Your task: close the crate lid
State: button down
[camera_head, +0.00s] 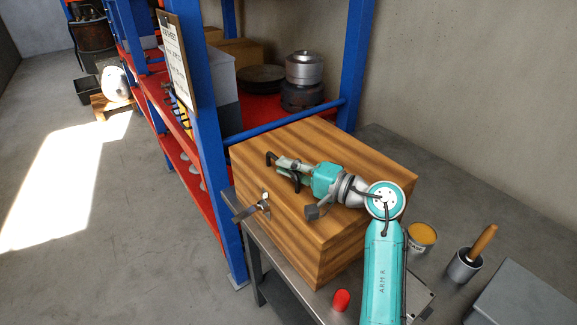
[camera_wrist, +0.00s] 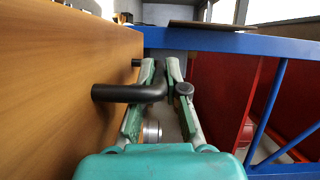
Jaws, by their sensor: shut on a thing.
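The wooden crate (camera_head: 300,225) stands on a metal table. Its lid (camera_head: 350,155) lies flat over the top in the head view, and I see no clear gap along the edge. A black bar handle (camera_head: 270,158) stands out from the lid; it also shows in the wrist view (camera_wrist: 120,93), beside the wooden lid face (camera_wrist: 60,70). My gripper (camera_head: 286,166) is shut on this handle, with the bar between its fingers in the wrist view (camera_wrist: 160,75). A metal latch (camera_head: 247,211) sticks out from the crate's front face. The fingers hide part of the handle.
A blue and red shelf rack (camera_head: 208,150) stands close behind and left of the crate, with pots (camera_head: 304,68) on it.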

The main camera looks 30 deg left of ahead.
jog(key=c, duration=1.2)
grip_release()
jog(key=shift+f, duration=0.35)
jog(key=shift+r, duration=0.1)
notch_tip(320, 180, up, 10)
jog(key=shift+a+r, duration=0.1)
jog(key=shift+a, duration=0.05)
jog(key=shift+w+d+f, duration=0.25)
jog(key=shift+w+d, duration=0.2)
jog(key=shift+d, duration=0.2)
jog(key=shift+w+d+f, duration=0.3)
jog(key=shift+w+d, duration=0.1)
jog(key=shift+d, duration=0.3)
jog(key=shift+w+d+f, duration=0.25)
jog(key=shift+w+d, duration=0.2)
jog(key=shift+d, duration=0.2)
jog(key=d, duration=0.9)
jog(key=shift+s+d, duration=0.15)
jog(key=shift+s, duration=0.2)
